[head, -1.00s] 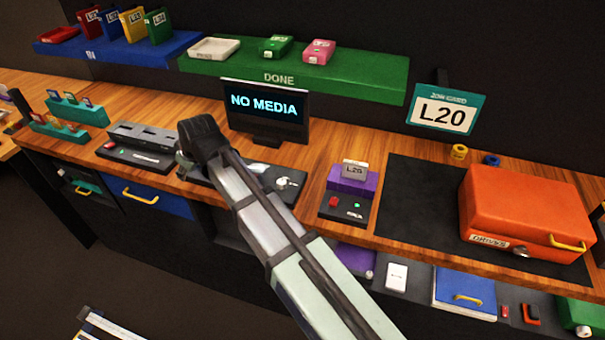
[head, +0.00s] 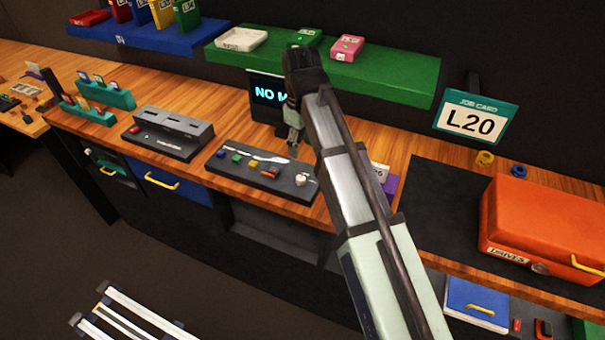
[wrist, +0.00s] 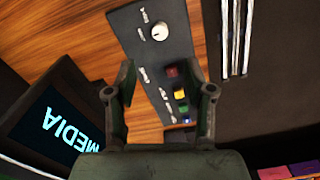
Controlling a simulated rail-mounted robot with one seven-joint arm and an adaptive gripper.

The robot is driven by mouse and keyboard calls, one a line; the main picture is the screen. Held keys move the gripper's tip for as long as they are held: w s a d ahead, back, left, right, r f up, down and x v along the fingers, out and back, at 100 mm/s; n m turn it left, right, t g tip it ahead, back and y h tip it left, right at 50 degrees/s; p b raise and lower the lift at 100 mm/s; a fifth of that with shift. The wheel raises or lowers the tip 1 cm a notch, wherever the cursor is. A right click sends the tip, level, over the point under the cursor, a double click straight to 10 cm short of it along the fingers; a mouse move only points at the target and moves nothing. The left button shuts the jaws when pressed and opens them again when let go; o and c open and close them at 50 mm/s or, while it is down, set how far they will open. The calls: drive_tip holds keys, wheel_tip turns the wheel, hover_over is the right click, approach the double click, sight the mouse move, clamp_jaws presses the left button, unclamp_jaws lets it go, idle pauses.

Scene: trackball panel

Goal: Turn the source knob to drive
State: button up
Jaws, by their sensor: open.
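The source knob, a round white knob (head: 300,180), sits at the right end of a dark control panel (head: 222,164) on the wooden bench. My gripper (head: 292,143) is above the back edge of the panel near the knob, partly hidden by my arm. In the wrist view my gripper (wrist: 160,80) is open and empty, its fingers apart over the panel. The knob lies beyond the fingertips, not between them.
The panel also carries several coloured buttons (wrist: 180,95). A monitor (head: 258,95) stands behind my gripper, partly covered. A green shelf (head: 390,85) hangs above. A slotted grey unit (head: 170,130) stands left, and an orange case (head: 540,220) sits right on a black mat.

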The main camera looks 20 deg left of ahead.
sight(301, 178)
wheel_tip(301, 178, down, 13)
drive_tip(key=p, duration=0.2)
drive_tip(key=shift+r+p, duration=0.15)
drive_tip(key=shift+p, duration=0.15)
clamp_jaws()
